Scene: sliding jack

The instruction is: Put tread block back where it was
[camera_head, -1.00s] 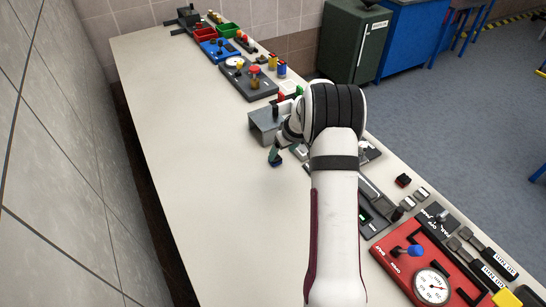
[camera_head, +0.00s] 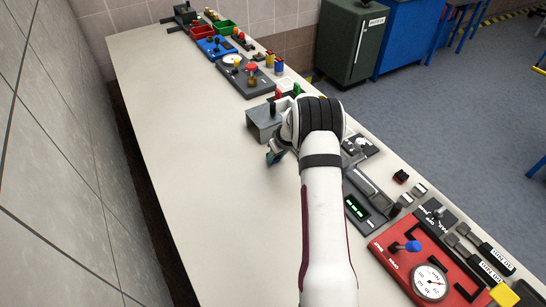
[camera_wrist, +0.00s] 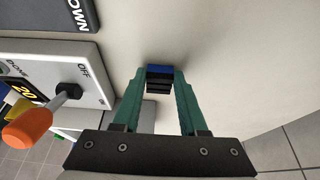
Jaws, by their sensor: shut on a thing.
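The tread block (camera_wrist: 159,79), black and ridged with a blue far side, sits between the green fingertips of my gripper (camera_wrist: 160,84) in the wrist view. My gripper is shut on it, over the pale bench top. In the head view my gripper (camera_head: 273,156) shows as a small teal tip left of my white wrist, in front of a grey box. My arm hides much of it, and I cannot tell whether the block touches the bench.
A grey box (camera_head: 263,121) stands just behind my gripper. In the wrist view a light panel marked OFF (camera_wrist: 50,80) has an orange-knobbed lever (camera_wrist: 35,128) rising close to my gripper's left. A red gauge panel (camera_head: 430,268) lies front right. The bench's left side (camera_head: 180,150) is clear.

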